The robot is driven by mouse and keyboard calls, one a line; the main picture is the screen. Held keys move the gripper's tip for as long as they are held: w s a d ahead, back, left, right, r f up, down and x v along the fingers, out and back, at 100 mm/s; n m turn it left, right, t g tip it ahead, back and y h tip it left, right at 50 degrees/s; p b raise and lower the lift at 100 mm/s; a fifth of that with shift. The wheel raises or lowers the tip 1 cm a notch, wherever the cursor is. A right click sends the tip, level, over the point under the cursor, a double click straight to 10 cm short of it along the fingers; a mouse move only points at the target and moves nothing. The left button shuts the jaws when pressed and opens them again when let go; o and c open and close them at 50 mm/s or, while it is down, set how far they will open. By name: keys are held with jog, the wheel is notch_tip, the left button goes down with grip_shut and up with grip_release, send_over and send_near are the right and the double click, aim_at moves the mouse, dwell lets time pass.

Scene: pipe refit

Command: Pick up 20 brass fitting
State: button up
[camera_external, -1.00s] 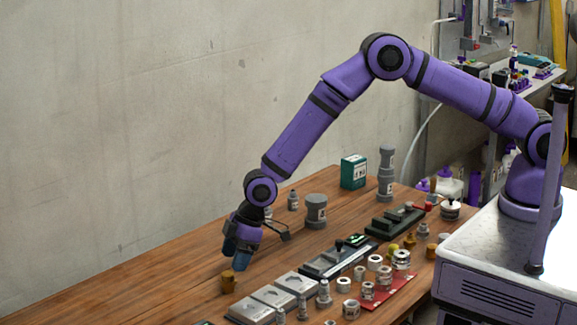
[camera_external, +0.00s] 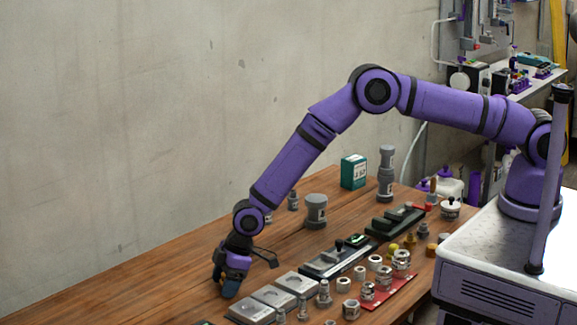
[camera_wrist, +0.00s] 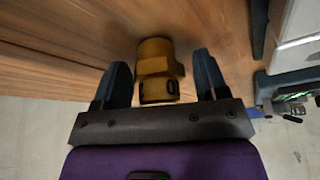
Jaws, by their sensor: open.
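The brass fitting (camera_wrist: 157,60) stands on the wooden table in the wrist view, a yellow-brown stepped piece with a black marking of which a "0" shows. My gripper (camera_external: 228,288) is open and low over the table near its left part. In the wrist view the two dark fingers of my gripper (camera_wrist: 160,82) are on either side of the fitting, with a visible gap on each side. In the external view the fitting is hidden by my gripper.
Grey plates (camera_external: 272,297) lie just right of my gripper. Several metal fittings and a red mat (camera_external: 402,288) are farther right. A grey cylinder (camera_external: 316,211) and a green box (camera_external: 353,172) stand behind. The table left of my gripper is clear.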

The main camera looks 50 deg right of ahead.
jog(key=c, duration=0.9)
jog(key=shift+o, duration=0.2)
jog(key=shift+r, duration=0.1)
